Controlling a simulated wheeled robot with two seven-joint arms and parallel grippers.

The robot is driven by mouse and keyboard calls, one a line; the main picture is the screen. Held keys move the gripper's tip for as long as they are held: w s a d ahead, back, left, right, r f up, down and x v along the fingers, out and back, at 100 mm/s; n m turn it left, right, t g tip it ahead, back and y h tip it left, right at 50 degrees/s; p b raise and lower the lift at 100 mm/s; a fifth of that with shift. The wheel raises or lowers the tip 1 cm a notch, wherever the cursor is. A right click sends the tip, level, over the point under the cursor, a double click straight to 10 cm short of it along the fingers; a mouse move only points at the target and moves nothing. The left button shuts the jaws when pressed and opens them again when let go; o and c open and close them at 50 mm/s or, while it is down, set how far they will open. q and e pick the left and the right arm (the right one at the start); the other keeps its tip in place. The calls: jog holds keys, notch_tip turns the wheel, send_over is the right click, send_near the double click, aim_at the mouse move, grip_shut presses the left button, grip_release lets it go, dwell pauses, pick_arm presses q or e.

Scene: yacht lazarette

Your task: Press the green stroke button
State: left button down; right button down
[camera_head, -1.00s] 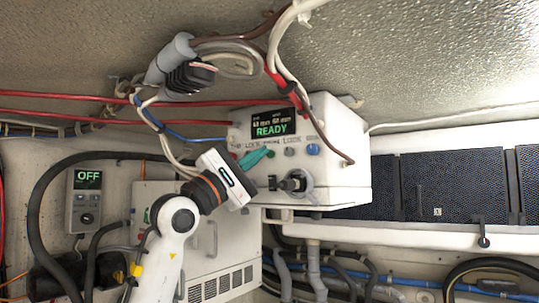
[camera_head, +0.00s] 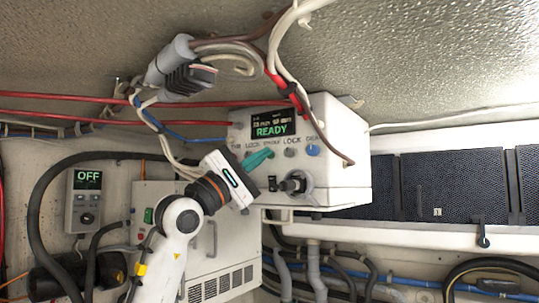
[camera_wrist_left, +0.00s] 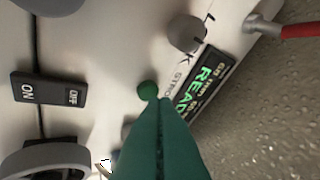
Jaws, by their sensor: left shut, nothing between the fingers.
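The green stroke button (camera_wrist_left: 148,89) is a small round green knob on the white control box (camera_head: 340,180). In the left wrist view it sits just beyond my fingertips, under a printed label starting "STRO". My left gripper (camera_wrist_left: 163,101) has teal fingers shut together with nothing between them. In the head view my left gripper (camera_head: 268,154) points at the row of buttons below the lit display, and its fingertips cover most of the green button. The fingertips are very close to the button; I cannot tell whether they touch. My right gripper is not in view.
The display (camera_head: 273,125) reads READY. A grey button (camera_head: 290,152) and a blue button (camera_head: 313,150) sit to the right. A dark rotary fitting (camera_head: 290,184) projects below. An ON/OFF rocker (camera_wrist_left: 47,93) shows in the wrist view. Cables hang above the box.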

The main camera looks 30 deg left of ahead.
pick_arm(q)
jog(key=shift+w, duration=0.35)
dwell(0.5)
dwell(0.3)
jog(key=shift+s, duration=0.75)
jog(key=s, duration=0.1)
jog(key=s+b, duration=0.1)
jog(key=s, duration=0.1)
jog(key=s+b, duration=0.1)
jog(key=s, duration=0.1)
jog(key=shift+a, duration=0.25)
dwell(0.7)
